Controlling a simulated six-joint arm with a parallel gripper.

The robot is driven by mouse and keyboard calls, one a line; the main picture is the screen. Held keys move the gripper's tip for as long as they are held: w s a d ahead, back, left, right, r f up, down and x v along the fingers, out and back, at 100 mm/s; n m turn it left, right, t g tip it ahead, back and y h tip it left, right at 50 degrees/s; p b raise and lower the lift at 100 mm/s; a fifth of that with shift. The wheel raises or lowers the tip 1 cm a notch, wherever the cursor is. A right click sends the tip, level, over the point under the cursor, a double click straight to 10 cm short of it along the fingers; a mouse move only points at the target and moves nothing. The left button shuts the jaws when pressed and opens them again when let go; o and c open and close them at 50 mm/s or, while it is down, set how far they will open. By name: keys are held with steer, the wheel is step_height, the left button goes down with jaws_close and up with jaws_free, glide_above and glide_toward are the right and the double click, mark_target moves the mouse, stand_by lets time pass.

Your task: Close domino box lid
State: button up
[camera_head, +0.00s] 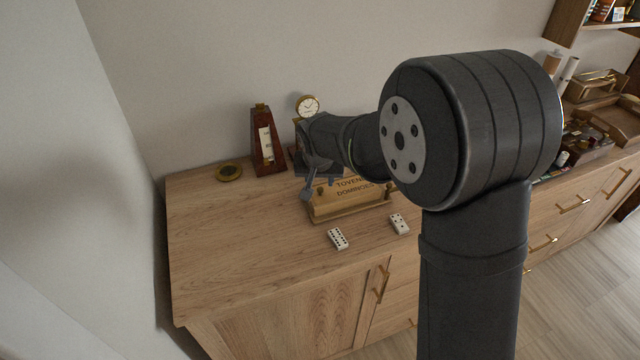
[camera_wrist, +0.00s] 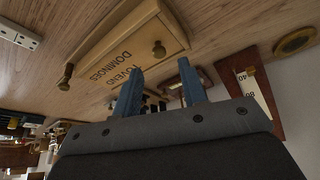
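My gripper (camera_head: 308,192) is at the left end of the box in the head view. In the wrist view its two blue fingers (camera_wrist: 160,88) are apart with nothing held between them, close to the box's edge.
Two white dominoes (camera_head: 338,238) (camera_head: 399,224) lie in front of the box. A dark red metronome (camera_head: 266,145), a small clock (camera_head: 307,106) and a round brass dish (camera_head: 229,172) stand behind and left. The sideboard's (camera_head: 225,235) left front is clear.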

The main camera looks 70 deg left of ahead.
mark_target(320, 188)
steer(key=v, duration=1.3)
steer(key=shift+r, duration=0.2)
steer(key=x, duration=1.7)
steer(key=shift+f, duration=0.25)
